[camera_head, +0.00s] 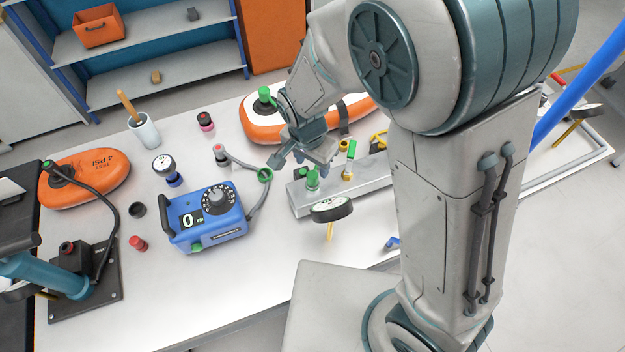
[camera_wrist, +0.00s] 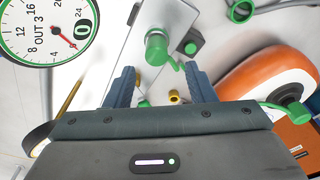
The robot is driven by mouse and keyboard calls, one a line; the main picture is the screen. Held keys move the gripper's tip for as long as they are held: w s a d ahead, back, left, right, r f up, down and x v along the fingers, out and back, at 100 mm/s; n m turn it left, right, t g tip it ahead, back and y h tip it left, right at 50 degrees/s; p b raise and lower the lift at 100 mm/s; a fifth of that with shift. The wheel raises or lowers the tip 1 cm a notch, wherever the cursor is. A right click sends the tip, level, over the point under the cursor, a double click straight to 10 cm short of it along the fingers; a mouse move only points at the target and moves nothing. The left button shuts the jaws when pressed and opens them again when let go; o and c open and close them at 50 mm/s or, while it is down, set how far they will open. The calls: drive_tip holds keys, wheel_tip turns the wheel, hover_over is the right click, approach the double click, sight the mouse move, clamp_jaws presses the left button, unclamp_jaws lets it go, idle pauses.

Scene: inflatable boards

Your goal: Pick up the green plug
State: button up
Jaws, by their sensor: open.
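A green plug (camera_head: 312,179) stands upright on the grey metal block (camera_head: 372,184), just below my gripper (camera_head: 303,160). In the wrist view a green cylinder (camera_wrist: 156,48), which seems to be this plug, lies just beyond and between the fingertips, with a gap on both sides. My gripper (camera_wrist: 158,72) is open and empty. Another green piece (camera_head: 351,149) stands farther back on the block. A green cap (camera_head: 264,94) sits on the orange and white board (camera_head: 262,126) behind my gripper.
A blue pump box (camera_head: 207,216) with a dial stands left of the block, with a grey hose ending in a green ring (camera_head: 265,175). A round gauge (camera_head: 331,209) is close in front of the block. An orange board (camera_head: 84,178) lies at the left. The table's front middle is clear.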

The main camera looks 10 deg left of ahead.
sight(312, 174)
drive_tip(key=f+b, duration=0.2)
drive_tip(key=f, duration=0.1)
drive_tip(key=f+b, duration=0.1)
drive_tip(key=shift+s+d+f+b, duration=0.1)
drive_tip(key=shift+s+f+b, duration=0.15)
drive_tip(key=shift+f+b, duration=0.1)
drive_tip(key=shift+w+f, duration=0.1)
drive_tip(key=shift+f, duration=0.2)
drive_tip(key=shift+r, duration=0.1)
clamp_jaws()
